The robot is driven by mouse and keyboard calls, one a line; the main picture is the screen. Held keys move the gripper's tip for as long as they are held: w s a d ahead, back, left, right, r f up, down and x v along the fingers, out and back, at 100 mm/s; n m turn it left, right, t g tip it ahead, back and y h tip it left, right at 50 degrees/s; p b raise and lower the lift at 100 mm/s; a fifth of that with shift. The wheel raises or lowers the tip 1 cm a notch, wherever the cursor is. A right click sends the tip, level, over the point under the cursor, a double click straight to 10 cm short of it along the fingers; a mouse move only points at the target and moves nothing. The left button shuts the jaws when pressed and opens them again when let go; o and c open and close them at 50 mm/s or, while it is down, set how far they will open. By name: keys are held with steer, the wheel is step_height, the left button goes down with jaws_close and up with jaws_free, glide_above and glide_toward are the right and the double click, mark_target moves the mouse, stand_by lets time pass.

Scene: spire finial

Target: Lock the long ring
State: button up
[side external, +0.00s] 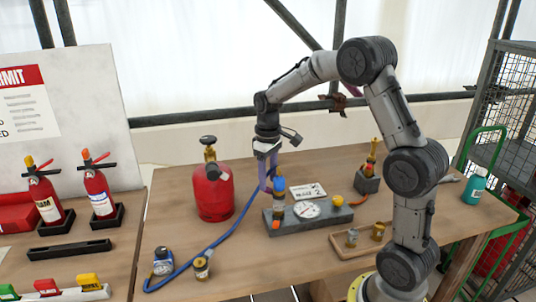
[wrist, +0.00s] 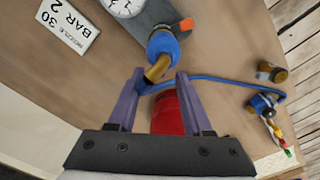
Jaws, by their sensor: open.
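A blue ring-like collar (side external: 279,184) stands upright at the left end of the grey gauge block (side external: 335,216), with an orange part below it. In the wrist view the blue collar (wrist: 163,43) has a brass end (wrist: 158,68). I cannot tell for sure whether this collar is the long ring. My gripper (side external: 267,188) points down with its purple fingers beside the collar. In the wrist view my gripper (wrist: 160,74) is open, its fingertips apart on either side of the brass end; contact cannot be told.
A red gas cylinder (side external: 213,190) stands left of my gripper, and a blue hose (side external: 225,238) runs along the table. A round gauge (side external: 307,210) and yellow knob (side external: 338,201) sit on the block. A wooden tray (side external: 347,251) with brass fittings lies in front.

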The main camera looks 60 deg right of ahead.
mark_target(268, 188)
step_height(268, 188, up, 12)
stand_by(0.3)
steer(key=shift+f, duration=0.1)
steer(key=s+a+r+n+t, duration=0.2)
steer(key=s+a+r+t, duration=0.1)
steer(key=s+a+r, duration=0.65)
steer(key=s+a+f+m+t, duration=0.1)
steer(key=s+a+f, duration=0.4)
steer(key=s+f, duration=0.5)
steer(key=s+t, duration=0.1)
steer(key=s, duration=0.1)
steer(key=shift+s+f+t, duration=0.3)
steer(key=shift+s+f, duration=0.05)
steer(key=shift+s, duration=0.05)
steer(key=shift+a, duration=0.1)
stand_by(1.1)
